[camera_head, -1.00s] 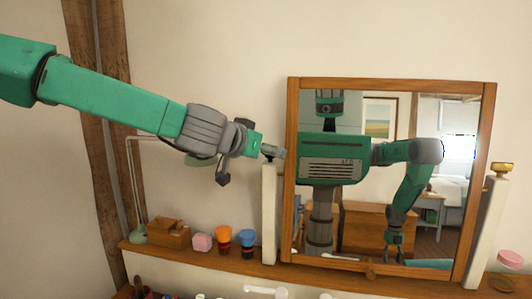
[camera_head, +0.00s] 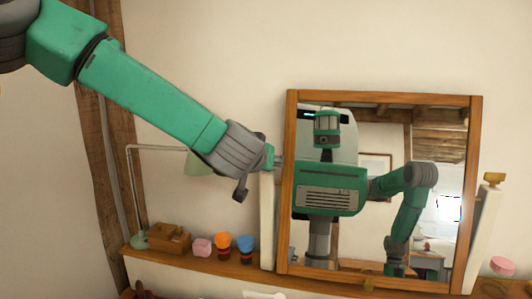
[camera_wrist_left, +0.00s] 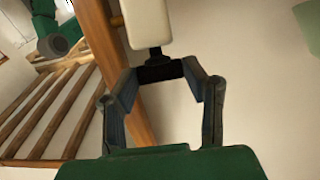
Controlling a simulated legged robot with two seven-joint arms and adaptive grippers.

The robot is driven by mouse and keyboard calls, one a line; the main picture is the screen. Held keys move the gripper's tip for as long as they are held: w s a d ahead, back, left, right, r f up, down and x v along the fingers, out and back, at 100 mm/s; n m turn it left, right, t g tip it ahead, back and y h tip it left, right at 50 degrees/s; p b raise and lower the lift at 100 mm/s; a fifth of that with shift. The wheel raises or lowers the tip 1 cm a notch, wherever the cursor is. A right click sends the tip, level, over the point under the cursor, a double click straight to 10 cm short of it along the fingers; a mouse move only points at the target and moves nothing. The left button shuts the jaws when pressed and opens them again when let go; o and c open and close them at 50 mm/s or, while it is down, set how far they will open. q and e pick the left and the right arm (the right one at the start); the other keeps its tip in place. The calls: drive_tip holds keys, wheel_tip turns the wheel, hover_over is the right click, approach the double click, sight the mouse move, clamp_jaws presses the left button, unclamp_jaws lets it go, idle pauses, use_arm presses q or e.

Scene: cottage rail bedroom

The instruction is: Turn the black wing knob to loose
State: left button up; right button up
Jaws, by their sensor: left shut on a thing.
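The black wing knob (camera_wrist_left: 160,72) shows in the left wrist view at the end of a short dark stem, beside the cream post (camera_wrist_left: 149,20). My left gripper (camera_wrist_left: 162,76) is shut on it, with a fingertip at each side. In the head view my left gripper (camera_head: 277,161) reaches the top of the left cream post (camera_head: 267,215); my wrist and fingers hide the knob there. The wood-framed mirror (camera_head: 291,185) stands just right of that post. My right gripper is not seen directly.
A shelf (camera_head: 205,262) runs below the mirror with a wooden box (camera_head: 168,238), a pink block (camera_head: 202,247), orange (camera_head: 222,246) and blue (camera_head: 245,249) cups. A lamp (camera_head: 200,163) is behind my left wrist. A brass knob (camera_head: 494,178) tops the right post.

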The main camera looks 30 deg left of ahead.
use_arm(q)
drive_tip(key=shift+n+y, duration=0.4)
drive_tip(key=shift+y, duration=0.1)
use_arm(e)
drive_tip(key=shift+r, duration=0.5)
use_arm(q)
drive_tip(key=o, duration=1.1)
drive_tip(key=shift+o, duration=0.2)
drive_tip(key=shift+a+f, duration=0.1)
drive_tip(key=shift+a, duration=0.1)
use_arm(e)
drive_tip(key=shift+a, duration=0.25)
use_arm(q)
drive_tip(key=shift+w+d, duration=0.1)
drive_tip(key=shift+d, duration=0.15)
